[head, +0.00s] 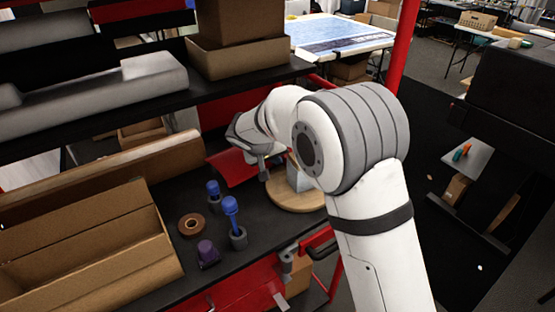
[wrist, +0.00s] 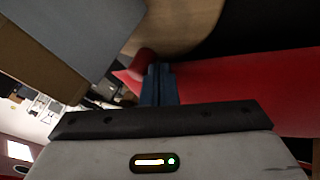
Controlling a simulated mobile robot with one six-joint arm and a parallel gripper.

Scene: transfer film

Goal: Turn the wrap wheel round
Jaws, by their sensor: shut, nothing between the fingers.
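A round wooden wheel (head: 290,203) lies on the black shelf in front of my arm, with a grey block (head: 300,178) standing on it. Both are partly hidden by my arm. In the wrist view the wood (wrist: 185,25) and a grey face (wrist: 75,28) are at the top. A red film-like sheet (head: 228,168) extends left of the wheel; it also fills the right of the wrist view (wrist: 245,88). My gripper (head: 263,174) is shut and empty, its fingertips (wrist: 158,72) right at the red sheet beside the wheel. I cannot tell whether they touch it.
Left of the wheel stand two blue-topped tools (head: 231,210) in holders, a brown tape roll (head: 191,225) and a purple object (head: 208,253). An open cardboard box (head: 88,240) lies further left. An upper shelf (head: 130,108) with boxes overhangs the back. A red post (head: 404,45) rises behind my arm.

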